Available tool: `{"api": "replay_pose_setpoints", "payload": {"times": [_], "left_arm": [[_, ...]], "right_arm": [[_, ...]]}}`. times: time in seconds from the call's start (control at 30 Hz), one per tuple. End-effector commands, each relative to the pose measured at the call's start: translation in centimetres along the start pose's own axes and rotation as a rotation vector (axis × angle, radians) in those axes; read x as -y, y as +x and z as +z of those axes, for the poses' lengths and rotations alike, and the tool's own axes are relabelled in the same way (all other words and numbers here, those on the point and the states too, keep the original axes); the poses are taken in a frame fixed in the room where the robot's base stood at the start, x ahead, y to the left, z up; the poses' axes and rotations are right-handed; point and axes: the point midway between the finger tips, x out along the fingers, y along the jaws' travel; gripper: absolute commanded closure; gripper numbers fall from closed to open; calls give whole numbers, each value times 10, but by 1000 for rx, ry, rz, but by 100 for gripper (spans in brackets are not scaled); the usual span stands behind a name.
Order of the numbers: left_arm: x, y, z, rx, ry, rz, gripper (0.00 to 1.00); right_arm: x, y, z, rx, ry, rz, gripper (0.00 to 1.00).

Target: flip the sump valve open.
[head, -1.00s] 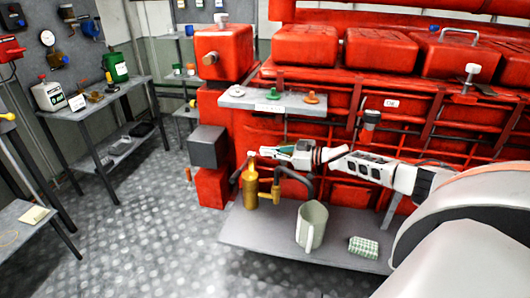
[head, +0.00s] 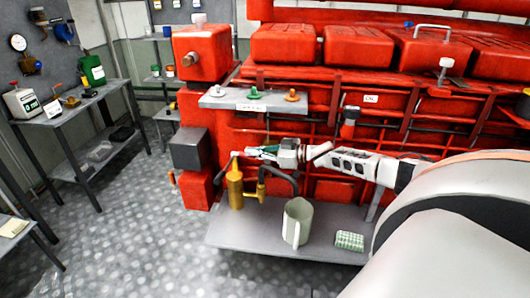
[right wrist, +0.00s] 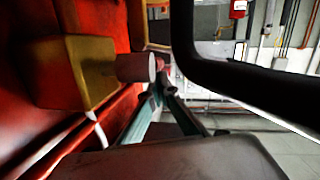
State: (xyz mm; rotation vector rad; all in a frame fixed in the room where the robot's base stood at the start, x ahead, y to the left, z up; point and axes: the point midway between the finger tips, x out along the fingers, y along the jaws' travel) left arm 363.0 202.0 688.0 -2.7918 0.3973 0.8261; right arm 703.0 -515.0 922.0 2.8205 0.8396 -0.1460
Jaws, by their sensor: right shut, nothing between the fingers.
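A brass cylinder (head: 235,190) with a pale slanted top stands at the left end of the grey bench. A smaller brass fitting (head: 262,190) sits beside it, with a dark bent hose (head: 285,175) running to the right. I cannot tell for sure which part is the sump valve. My right gripper (head: 252,154) is shut and empty, pointing left near the cylinder's top; contact is unclear. In the right wrist view the shut fingers (right wrist: 164,88) are close to a brass block (right wrist: 75,72) with a reddish round end (right wrist: 136,68). My left gripper is out of view.
A beige mug (head: 297,222) and a folded checked cloth (head: 349,240) are on the grey bench (head: 230,240). A shelf with coloured knobs (head: 254,98) is above the gripper. The red engine (head: 330,115) stands behind. A black bar (right wrist: 215,70) crosses the right wrist view.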

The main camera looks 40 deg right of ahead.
Motion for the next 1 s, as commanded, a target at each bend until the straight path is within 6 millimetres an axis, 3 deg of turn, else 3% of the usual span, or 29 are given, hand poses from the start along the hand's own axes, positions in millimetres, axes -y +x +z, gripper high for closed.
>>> {"api": "replay_pose_setpoints", "payload": {"times": [0.5,0.7,1.0], "left_arm": [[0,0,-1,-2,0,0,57],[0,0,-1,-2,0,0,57],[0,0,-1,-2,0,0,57]], "right_arm": [[0,-92,0,3,0,-1,100],[0,-109,0,1,0,0,100],[0,-112,-1,-1,-1,0,100]]}}
